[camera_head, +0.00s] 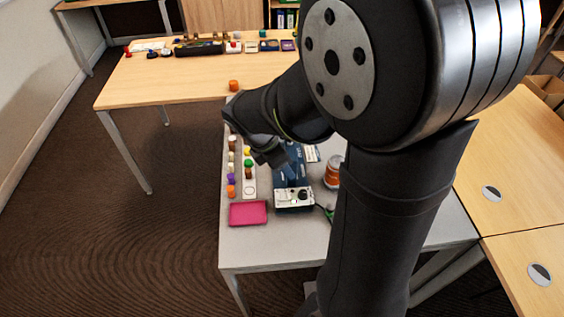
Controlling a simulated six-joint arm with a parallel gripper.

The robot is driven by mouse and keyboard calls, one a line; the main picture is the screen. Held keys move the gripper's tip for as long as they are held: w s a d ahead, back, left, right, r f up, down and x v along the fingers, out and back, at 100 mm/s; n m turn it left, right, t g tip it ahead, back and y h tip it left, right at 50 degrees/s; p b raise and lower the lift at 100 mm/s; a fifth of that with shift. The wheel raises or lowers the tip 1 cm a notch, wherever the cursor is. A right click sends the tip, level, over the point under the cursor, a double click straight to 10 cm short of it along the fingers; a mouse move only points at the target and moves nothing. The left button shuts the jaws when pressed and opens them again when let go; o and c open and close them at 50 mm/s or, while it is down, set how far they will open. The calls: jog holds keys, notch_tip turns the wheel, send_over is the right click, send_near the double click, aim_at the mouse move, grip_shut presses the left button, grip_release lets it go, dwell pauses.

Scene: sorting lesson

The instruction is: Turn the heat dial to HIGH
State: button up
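A small device with a blue body and a white front panel (284,204) stands on the grey table. A dark round knob (303,196) sits on the right part of the panel, and smaller marks show to its left. The panel's lettering and the dial's setting are too small to read, so I cannot tell which mark is HIGH. My gripper (291,178) is over the blue body, just behind the panel. Its fingers are small and blend with the device, so I cannot tell whether they are open or touch it.
A pink tray (248,213) lies left of the device. A white strip (249,186) with several coloured pegs stands behind the tray. An orange-brown jar (333,171) and a green-handled item (328,214) are on the right. The table front (270,246) is clear. My arm hides the table's right part.

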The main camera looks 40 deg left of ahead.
jog(key=shift+c, duration=1.1)
jog(key=shift+w+d+m+g, duration=0.3)
jog(key=shift+w+m, duration=0.15)
jog(key=shift+m, duration=0.65)
jog(key=shift+c, duration=0.5)
jog(key=r+m+g+y, duration=0.15)
jog(key=m+g, duration=0.25)
jog(key=m, duration=1.2)
send_over(303, 192)
notch_tip(303, 192, down, 18)
jog(key=shift+r, duration=0.2)
